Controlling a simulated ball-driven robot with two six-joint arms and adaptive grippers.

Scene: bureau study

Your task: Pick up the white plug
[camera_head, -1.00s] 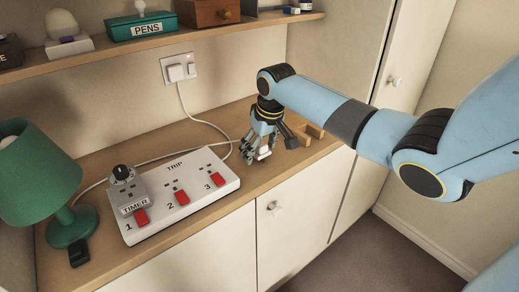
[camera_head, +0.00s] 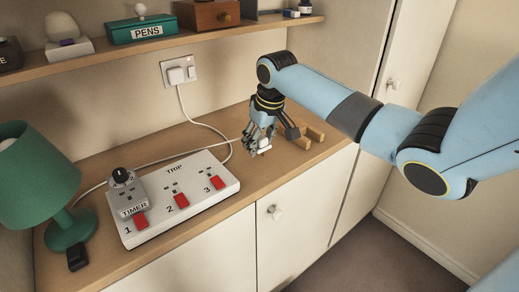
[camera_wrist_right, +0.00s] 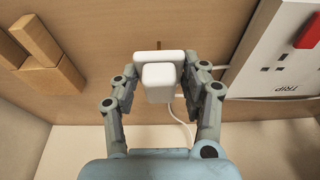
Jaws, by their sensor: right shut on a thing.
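The white plug (camera_head: 265,150) is held between the fingertips of my right gripper (camera_head: 258,144), over the front part of the wooden counter (camera_head: 215,222). The wrist view shows it too, as a white block (camera_wrist_right: 160,80) with a finger of my right gripper (camera_wrist_right: 160,78) on each side. The fingers hide its edges. I cannot tell how far it is above the counter. My left gripper is in neither view.
A white power strip (camera_head: 150,229) with red switches, carrying a grey timer (camera_head: 127,197), lies left of the gripper. Wooden blocks (camera_head: 311,137) stand to its right. A wall socket (camera_head: 180,68) with a lead is behind. A green lamp (camera_head: 38,172) stands at left.

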